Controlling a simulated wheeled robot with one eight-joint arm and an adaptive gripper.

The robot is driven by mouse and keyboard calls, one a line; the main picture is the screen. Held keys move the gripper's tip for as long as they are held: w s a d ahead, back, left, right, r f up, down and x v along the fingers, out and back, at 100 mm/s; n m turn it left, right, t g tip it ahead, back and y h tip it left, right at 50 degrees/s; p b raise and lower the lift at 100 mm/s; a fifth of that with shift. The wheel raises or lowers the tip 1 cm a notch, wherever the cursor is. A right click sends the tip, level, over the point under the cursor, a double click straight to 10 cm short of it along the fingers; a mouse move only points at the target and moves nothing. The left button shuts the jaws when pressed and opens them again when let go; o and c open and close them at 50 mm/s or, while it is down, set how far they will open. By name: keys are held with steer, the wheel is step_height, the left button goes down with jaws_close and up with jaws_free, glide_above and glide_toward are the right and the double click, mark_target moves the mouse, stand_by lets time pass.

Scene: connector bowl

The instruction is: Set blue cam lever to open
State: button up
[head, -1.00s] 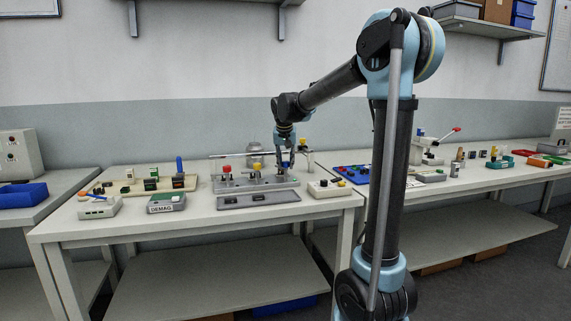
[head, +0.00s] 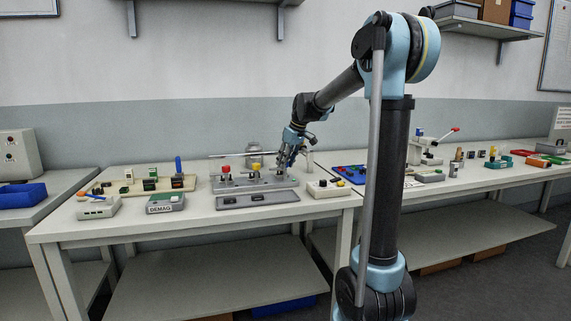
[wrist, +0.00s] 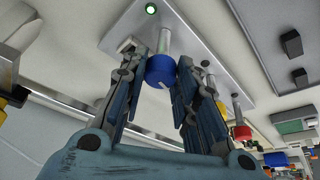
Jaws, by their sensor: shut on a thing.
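The blue cam lever (wrist: 161,70) shows in the wrist view as a blue knob on a pale rod that rises from a grey plate (wrist: 199,43). My gripper (wrist: 166,80) has its two dark blue fingers on either side of the knob and is shut on it. In the head view my gripper (head: 287,160) is tilted at the right end of the grey fixture (head: 262,184). The lever is mostly hidden there by the fingers. A small green light (wrist: 151,9) glows on the plate near the rod.
A red knob (head: 226,170) and a yellow knob (head: 256,168) stand on the fixture left of my gripper. A button box (head: 328,188) lies at its front right. A DEMAG box (head: 165,203) is further left.

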steer(key=shift+d+n+g, duration=0.15)
steer(key=shift+n+g, duration=0.25)
steer(key=shift+n, duration=0.7)
steer(key=shift+w, duration=0.1)
steer(key=o, duration=1)
steer(key=v, duration=1.1)
steer(key=shift+d+r, duration=0.3)
steer(key=shift+d, duration=0.1)
